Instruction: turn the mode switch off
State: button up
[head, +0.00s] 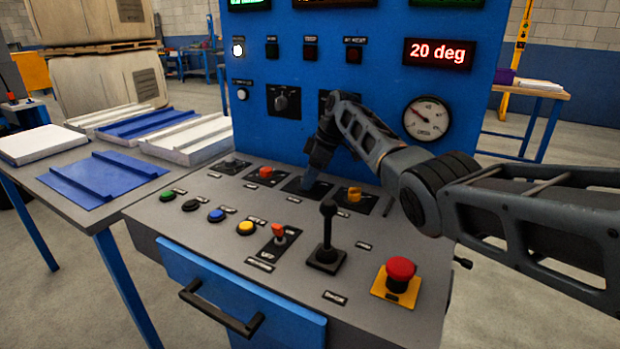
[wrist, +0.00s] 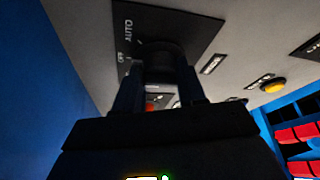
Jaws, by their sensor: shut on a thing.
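The mode switch is a dark rotary knob (wrist: 160,52) on a black plate with an AUTO label, close up in the wrist view. A second, smaller label beside it is hard to read. My gripper (wrist: 160,82) is shut on the knob, with one dark finger on each side. In the head view my gripper (head: 312,178) reaches down onto the dark switch plate (head: 291,187) at the back of the sloped desk, and it hides most of the knob. Which way the knob points cannot be told.
An orange-red knob (head: 265,172) and a yellow-orange knob (head: 354,194) flank the switch closely. A black lever (head: 327,240), a toggle (head: 279,232) and a red emergency stop (head: 400,270) stand nearer the front. The blue upright panel (head: 310,130) rises close behind.

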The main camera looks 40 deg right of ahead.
jog(key=o, duration=1)
jog(key=shift+p+v, duration=0.45)
jog(key=shift+v, duration=3.45)
notch_tip(320, 180, up, 21)
jog(key=p, duration=2.1)
jog(key=shift+r, duration=0.2)
